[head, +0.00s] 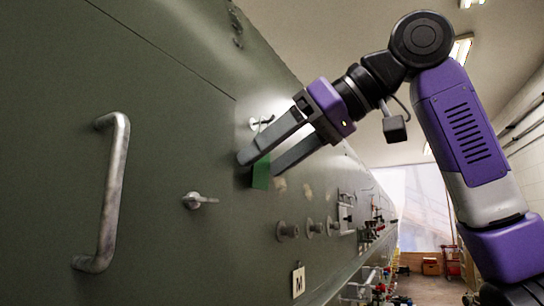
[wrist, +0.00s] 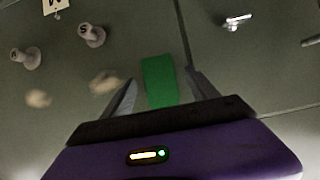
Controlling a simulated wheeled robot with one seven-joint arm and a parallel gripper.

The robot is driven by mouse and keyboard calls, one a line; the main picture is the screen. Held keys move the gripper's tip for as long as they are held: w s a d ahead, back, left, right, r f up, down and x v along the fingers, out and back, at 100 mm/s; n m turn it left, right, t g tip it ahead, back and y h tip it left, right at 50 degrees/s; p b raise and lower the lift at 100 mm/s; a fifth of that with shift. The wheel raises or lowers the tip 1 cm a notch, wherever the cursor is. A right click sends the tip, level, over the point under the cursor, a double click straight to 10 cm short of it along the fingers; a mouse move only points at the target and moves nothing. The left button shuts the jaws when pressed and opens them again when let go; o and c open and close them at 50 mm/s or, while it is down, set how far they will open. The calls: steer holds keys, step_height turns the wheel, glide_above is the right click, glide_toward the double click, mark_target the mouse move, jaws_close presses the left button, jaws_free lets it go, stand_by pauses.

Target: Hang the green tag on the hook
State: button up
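The green tag (head: 261,172) shows just below my gripper (head: 257,164) in the head view, close to the green fuselage skin (head: 160,130). In the wrist view the tag (wrist: 160,80) lies between the two fingers of my gripper (wrist: 163,80), with a visible gap on each side. The fingers are open. The tag's upper end is hidden behind the fingers in the head view. A small metal hook-like fitting (head: 262,122) on a pale round base sits on the skin just above the fingers. I cannot tell whether the tag touches it.
A long grab handle (head: 113,190) stands out from the skin at left. A small lever (head: 200,200) and several knobs (head: 288,231) are below the gripper. A pale "M" plate (head: 298,282) is lower down. Open floor shows at the far right.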

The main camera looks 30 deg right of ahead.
steer(key=b+v, duration=0.2)
steer(key=v, duration=0.6)
steer(key=shift+f, duration=0.1)
stand_by(0.3)
